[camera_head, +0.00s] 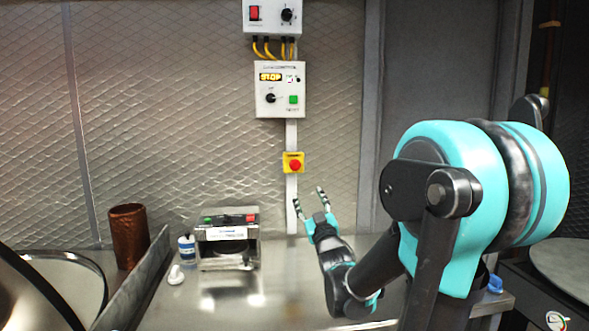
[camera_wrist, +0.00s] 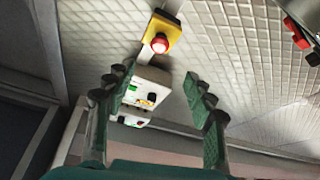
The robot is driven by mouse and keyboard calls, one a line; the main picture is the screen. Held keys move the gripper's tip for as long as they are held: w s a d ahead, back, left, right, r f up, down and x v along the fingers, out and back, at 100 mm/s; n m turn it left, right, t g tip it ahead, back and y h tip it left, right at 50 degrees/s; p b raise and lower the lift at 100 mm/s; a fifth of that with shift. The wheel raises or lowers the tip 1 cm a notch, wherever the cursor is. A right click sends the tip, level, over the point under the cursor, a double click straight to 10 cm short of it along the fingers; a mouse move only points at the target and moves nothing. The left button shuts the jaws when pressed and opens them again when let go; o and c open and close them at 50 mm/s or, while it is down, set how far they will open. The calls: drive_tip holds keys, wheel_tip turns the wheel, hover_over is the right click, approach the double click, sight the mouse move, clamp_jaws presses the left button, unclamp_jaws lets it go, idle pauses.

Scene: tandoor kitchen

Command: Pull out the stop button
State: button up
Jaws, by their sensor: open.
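The stop button (camera_head: 294,165) is a red round knob on a small yellow box (camera_head: 287,156), fixed to a vertical conduit on the wall. In the wrist view the red button (camera_wrist: 160,43) on its yellow box (camera_wrist: 170,24) shows at the top, beyond and between the fingertips. My gripper (camera_head: 311,201) is open and empty, below and slightly right of the button in the head view, and apart from it. Its two fingers (camera_wrist: 158,78) stand wide apart in the wrist view. Whether the button is pressed in or out I cannot tell.
A control panel (camera_head: 280,107) with a lit STOP display hangs above the button, and a switch box (camera_head: 272,17) above that. A metal device (camera_head: 227,255), a white-blue bottle (camera_head: 186,248) and a copper cup (camera_head: 129,236) stand on the steel counter (camera_head: 200,302). Space around the button is clear.

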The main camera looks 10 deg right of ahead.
sight(296, 168)
drive_tip(key=x, duration=1.6)
drive_tip(key=shift+w+r, duration=0.1)
drive_tip(key=shift+w, duration=0.1)
drive_tip(key=shift+c, duration=0.2)
clamp_jaws()
